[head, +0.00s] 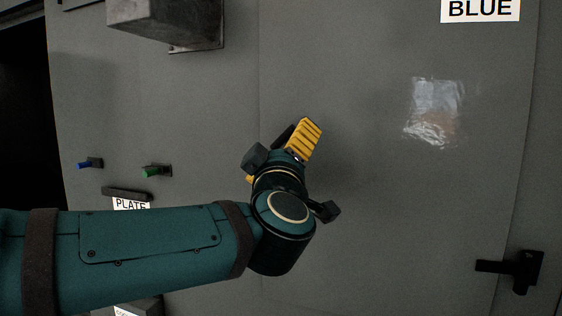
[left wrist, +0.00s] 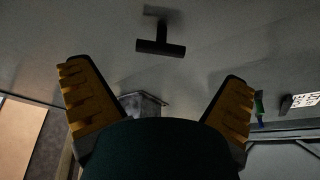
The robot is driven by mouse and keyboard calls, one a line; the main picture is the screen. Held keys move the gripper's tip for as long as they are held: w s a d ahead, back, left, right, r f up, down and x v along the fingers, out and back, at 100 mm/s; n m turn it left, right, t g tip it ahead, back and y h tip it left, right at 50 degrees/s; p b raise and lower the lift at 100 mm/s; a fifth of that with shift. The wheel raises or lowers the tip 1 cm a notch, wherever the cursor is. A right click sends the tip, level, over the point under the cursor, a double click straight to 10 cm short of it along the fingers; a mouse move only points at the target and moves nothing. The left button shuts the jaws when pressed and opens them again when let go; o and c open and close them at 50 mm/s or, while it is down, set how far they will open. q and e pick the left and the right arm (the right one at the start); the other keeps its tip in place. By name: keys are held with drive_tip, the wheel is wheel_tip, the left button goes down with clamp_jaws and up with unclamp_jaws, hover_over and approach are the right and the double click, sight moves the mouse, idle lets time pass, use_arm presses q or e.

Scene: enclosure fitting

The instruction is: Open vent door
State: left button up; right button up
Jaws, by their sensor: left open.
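No label in view names the vent door, so I cannot tell which panel it is. A dark T-shaped handle (head: 515,268) is on the grey wall at the lower right of the head view, well apart from my left gripper (head: 286,147). In the left wrist view, my left gripper (left wrist: 155,78) is open and empty, its yellow ribbed fingers spread wide. A dark T-shaped handle (left wrist: 160,46) shows beyond and between the fingertips there, not touched. I cannot tell if it is the same handle. My right gripper is not in view.
A grey box (head: 165,18) juts from the wall at the upper left. Blue (head: 88,163) and green (head: 155,171) pegs stick out at the left, near a PLATE label (head: 130,204). A BLUE label (head: 481,9) and a glossy patch (head: 434,112) are at the right.

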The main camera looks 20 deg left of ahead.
use_arm(q)
drive_tip(key=v, duration=0.3)
drive_tip(key=shift+s+f, duration=0.15)
drive_tip(key=shift+s, duration=0.2)
drive_tip(key=shift+d, duration=0.1)
